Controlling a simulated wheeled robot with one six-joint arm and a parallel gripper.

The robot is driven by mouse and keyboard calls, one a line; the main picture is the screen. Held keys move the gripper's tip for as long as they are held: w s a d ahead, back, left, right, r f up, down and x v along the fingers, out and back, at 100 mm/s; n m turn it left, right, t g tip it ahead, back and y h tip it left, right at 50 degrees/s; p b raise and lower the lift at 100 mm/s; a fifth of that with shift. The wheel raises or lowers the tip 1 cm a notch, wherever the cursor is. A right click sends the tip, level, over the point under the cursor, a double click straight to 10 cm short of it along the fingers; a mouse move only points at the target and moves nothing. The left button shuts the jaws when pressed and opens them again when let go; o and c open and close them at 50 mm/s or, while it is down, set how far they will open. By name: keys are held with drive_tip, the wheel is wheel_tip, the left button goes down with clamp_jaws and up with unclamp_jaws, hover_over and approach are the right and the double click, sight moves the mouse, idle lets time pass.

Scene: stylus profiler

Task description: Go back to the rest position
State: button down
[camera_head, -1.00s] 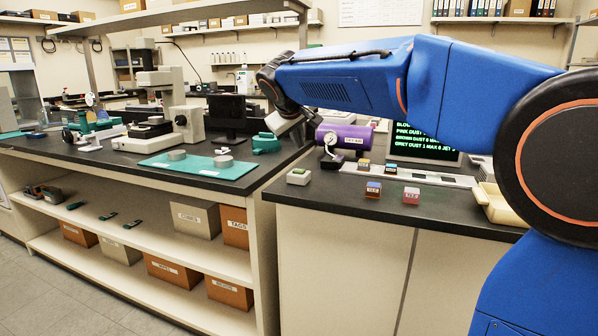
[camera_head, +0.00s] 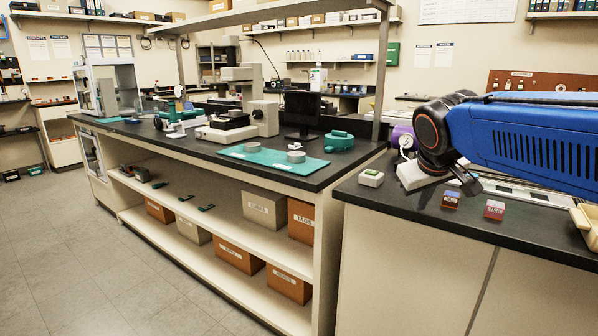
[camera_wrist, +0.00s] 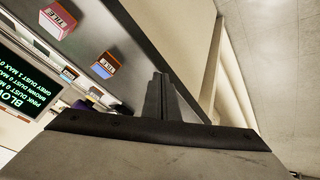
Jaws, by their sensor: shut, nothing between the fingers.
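My gripper (camera_head: 468,182) is at the end of my blue arm, above the right-hand black bench. It hangs beside the small tile boxes and touches nothing that I can see. In the wrist view my gripper's dark fingers (camera_wrist: 160,95) are together with nothing between them. The wrist view also shows the red tile box (camera_wrist: 57,20) and the orange one (camera_wrist: 105,66).
A purple cylinder (camera_head: 402,137) is partly hidden by my arm. The left bench holds a teal mat (camera_head: 262,163) and a dark monitor (camera_head: 302,110). The grey floor (camera_head: 90,240) at left is clear.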

drive_tip(key=s+f+m+g+y, duration=0.1)
drive_tip(key=s+f, duration=0.8)
drive_tip(key=s, duration=0.2)
drive_tip(key=s+f+m+y, duration=0.1)
drive_tip(key=s+f, duration=0.8)
drive_tip(key=s, duration=0.3)
drive_tip(key=shift+d+g, duration=0.4)
